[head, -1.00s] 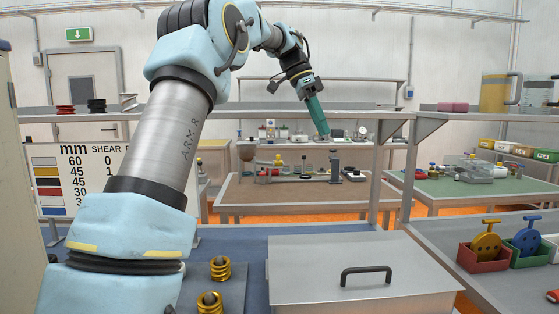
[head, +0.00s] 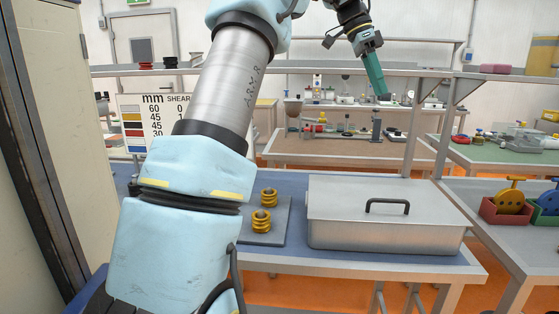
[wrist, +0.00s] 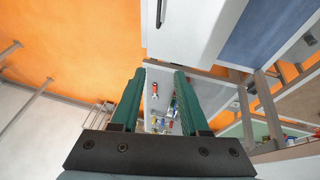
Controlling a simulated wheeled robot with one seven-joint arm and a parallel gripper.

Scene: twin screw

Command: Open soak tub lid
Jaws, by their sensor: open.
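The soak tub (head: 370,235) is a grey metal box on the blue-topped bench. Its flat lid (head: 340,197) is shut, with a dark bar handle (head: 387,202) on top. In the wrist view the tub lid (wrist: 185,25) shows at the top, with its handle (wrist: 160,12) near the edge. My gripper (head: 384,95) is raised above and beyond the tub, apart from it, with green fingers pointing down. In the wrist view my gripper (wrist: 157,75) is open, with nothing held between its fingers.
Yellow ring-shaped parts (head: 262,221) stand on a grey plate (head: 280,228) left of the tub. A shelf frame (head: 430,100) rises behind the bench. Red (head: 500,212) and green (head: 535,222) bins stand at the right. A size chart (head: 155,125) is at the left.

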